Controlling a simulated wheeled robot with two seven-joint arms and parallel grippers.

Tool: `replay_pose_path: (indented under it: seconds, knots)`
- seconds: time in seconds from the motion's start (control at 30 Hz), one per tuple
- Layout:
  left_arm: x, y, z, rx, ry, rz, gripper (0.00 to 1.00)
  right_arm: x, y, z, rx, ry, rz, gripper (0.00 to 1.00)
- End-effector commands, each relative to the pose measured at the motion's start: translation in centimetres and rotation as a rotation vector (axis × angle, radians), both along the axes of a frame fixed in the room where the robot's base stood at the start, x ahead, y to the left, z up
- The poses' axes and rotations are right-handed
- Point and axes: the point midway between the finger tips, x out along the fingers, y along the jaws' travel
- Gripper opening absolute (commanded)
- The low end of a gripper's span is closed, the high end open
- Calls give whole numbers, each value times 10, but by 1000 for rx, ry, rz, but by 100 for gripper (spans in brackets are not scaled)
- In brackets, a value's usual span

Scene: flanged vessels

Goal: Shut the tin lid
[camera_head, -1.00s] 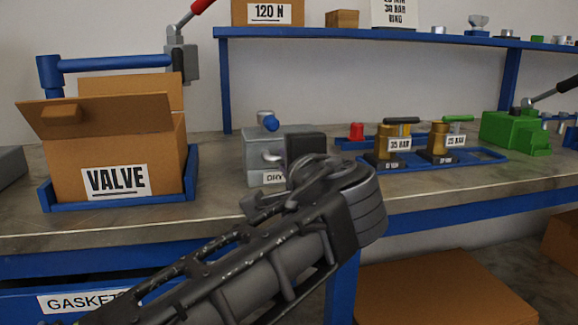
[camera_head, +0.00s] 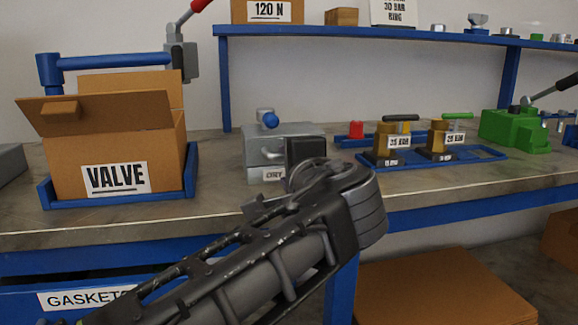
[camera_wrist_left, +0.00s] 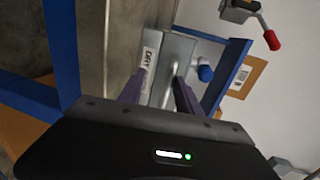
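The tin is a grey metal box (camera_head: 258,148) with a "DRY" label on its front, standing on the bench in the middle of the head view. A flat grey lid (camera_head: 290,130) is at its top; I cannot tell how far it stands open. My left arm comes up from the bottom and its dark gripper body hides the tin's right part. In the left wrist view my left gripper (camera_wrist_left: 158,87) has its two fingers apart, pointing at the tin (camera_wrist_left: 168,55); contact is unclear. The right gripper is out of view.
A cardboard "VALVE" box (camera_head: 150,145) with open flaps sits in a blue tray at left. A blue-knobbed fitting (camera_head: 269,119) is at the tin's back. Two brass valves (camera_head: 388,142) stand on a blue tray at right. A green vise (camera_head: 512,130) is farther right.

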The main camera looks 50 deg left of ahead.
Motion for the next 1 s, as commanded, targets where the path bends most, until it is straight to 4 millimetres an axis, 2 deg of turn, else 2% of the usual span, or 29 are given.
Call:
replay_pose_path:
  seconds: [0.33,0.73,1.0]
  knots:
    - [-3,-6,3,1,-1,-1,36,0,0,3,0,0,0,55]
    - [-30,-58,16,2,-3,-2,36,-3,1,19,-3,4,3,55]
    - [-36,-69,16,1,0,0,36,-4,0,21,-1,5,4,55]
